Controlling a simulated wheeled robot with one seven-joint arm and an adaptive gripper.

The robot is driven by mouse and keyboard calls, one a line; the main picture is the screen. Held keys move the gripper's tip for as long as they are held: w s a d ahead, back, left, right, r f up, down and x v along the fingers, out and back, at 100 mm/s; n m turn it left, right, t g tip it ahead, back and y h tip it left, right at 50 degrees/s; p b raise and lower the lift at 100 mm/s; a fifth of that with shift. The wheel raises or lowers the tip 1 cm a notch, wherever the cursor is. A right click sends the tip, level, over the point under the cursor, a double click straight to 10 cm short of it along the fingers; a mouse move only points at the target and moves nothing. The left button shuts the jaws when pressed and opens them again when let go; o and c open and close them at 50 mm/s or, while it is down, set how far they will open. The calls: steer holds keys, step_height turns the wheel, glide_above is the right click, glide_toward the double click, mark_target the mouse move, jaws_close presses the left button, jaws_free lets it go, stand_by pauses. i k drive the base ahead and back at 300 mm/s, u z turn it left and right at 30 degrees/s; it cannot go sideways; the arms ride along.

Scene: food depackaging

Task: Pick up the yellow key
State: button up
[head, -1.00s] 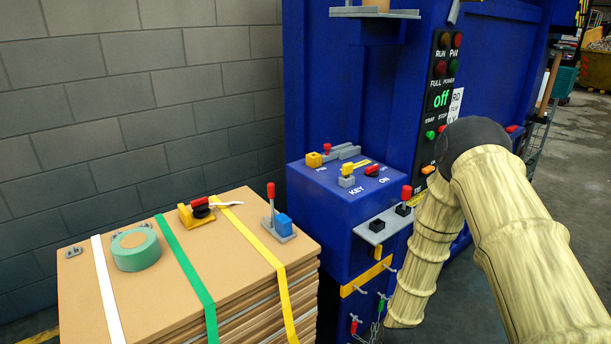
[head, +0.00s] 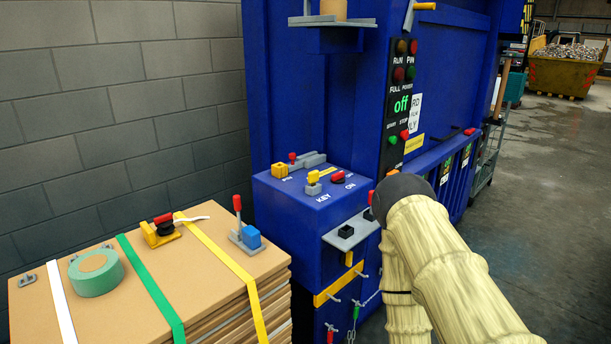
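The yellow key (head: 327,171) appears to sit in a small grey block (head: 313,188) on the sloped top of the blue control box (head: 285,205), just above the word KEY. It is small, so its exact shape is hard to make out. My arm in its beige sleeve fills the lower right, to the right of the box and apart from the key. My gripper does not show.
A grey ledge (head: 350,233) with a black knob juts from the box front. The cardboard stack (head: 140,290) at left carries green tape (head: 96,272) and a lever (head: 238,212). Open floor lies at right.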

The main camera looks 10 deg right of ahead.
mark_target(313, 177)
steer(key=z, duration=1.95)
steer(key=i, duration=1.1)
steer(key=u, duration=2.05)
